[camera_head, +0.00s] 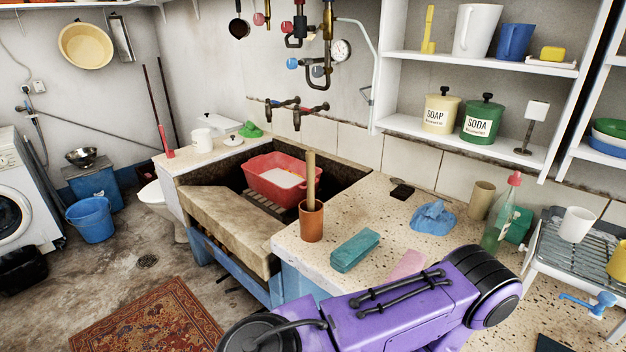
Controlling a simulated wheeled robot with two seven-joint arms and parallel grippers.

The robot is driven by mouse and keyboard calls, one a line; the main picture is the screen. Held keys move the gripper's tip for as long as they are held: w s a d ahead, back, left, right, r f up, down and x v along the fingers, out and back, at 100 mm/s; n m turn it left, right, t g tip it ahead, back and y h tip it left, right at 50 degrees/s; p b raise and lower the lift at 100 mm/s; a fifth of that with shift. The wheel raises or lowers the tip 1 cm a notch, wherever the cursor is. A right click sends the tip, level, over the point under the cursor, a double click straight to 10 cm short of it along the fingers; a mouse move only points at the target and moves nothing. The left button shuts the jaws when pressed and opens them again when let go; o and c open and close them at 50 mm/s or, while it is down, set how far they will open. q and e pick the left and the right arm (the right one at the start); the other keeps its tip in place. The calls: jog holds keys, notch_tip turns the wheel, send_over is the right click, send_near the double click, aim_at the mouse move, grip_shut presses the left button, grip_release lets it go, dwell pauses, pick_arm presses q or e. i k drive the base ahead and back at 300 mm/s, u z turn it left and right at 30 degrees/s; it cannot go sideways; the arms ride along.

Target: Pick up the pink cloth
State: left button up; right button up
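A flat pale pink piece, which looks like the pink cloth (408,263), lies on the speckled stone counter (352,210). It is beside a teal block (355,250), and its near part is hidden behind my purple arm link. That arm crosses the lower middle and right of the head view, but its gripper does not show. My other gripper is not in view either. Whether anything touches the cloth cannot be seen.
A brown cup with a wooden handle (311,219) stands left of the teal block. A crumpled blue cloth (432,218), a bottle (496,218) and a beige cup (481,200) stand behind and right. The stone trough (232,229) holds a red basin (272,184).

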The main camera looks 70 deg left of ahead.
aim_at(413, 261)
jog(key=u, duration=2.05)
